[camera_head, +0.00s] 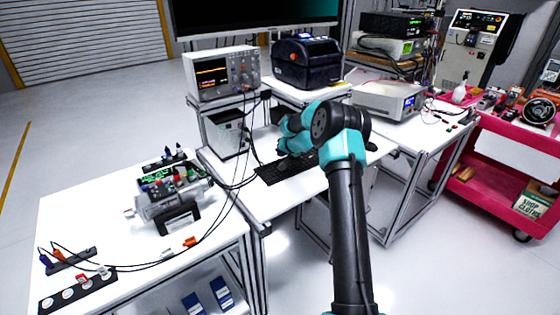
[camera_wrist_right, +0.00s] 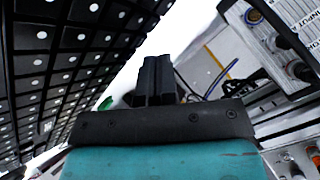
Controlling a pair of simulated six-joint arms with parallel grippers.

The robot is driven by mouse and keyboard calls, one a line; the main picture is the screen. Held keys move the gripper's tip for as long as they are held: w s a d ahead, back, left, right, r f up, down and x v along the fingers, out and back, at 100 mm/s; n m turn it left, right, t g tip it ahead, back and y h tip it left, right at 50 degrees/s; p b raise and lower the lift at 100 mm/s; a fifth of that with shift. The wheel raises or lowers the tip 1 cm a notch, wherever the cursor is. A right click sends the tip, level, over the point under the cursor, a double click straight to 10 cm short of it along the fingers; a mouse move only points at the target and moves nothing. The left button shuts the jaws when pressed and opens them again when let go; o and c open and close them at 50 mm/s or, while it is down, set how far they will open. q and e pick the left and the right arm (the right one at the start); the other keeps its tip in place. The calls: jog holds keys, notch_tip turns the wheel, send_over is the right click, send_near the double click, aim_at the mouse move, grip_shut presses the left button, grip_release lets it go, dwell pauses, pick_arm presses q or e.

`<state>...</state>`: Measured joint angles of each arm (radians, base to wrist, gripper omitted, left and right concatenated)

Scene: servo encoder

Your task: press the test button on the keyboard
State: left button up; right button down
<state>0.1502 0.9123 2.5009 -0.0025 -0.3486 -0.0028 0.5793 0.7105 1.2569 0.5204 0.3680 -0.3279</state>
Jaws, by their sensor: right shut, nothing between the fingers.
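The black keyboard (camera_head: 287,167) lies on the white workbench in the middle of the head view. My right gripper (camera_head: 283,147) is low over the keyboard's far edge, partly hidden by my own wrist. In the right wrist view the keyboard's dark keys with white marks (camera_wrist_right: 62,70) fill the left side. The two dark fingers of the right gripper (camera_wrist_right: 157,80) are together and hold nothing. I cannot tell whether they touch a key, and I cannot make out the test button. My left gripper is not in view.
An oscilloscope (camera_head: 222,73) and a dark blue printer (camera_head: 305,62) stand on raised shelves behind the keyboard. A metal motor unit (camera_head: 172,202) with cables sits on the left bench. A power supply (camera_head: 390,99) stands at right. Cables run beside the keyboard.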

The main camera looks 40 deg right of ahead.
aim_at(281, 159)
jog(key=shift+f, duration=0.3)
jog(key=shift+f, duration=0.4)
dwell(0.9)
jog(key=shift+r, duration=0.85)
jog(key=shift+r, duration=2.5)
jog(key=shift+a, duration=0.1)
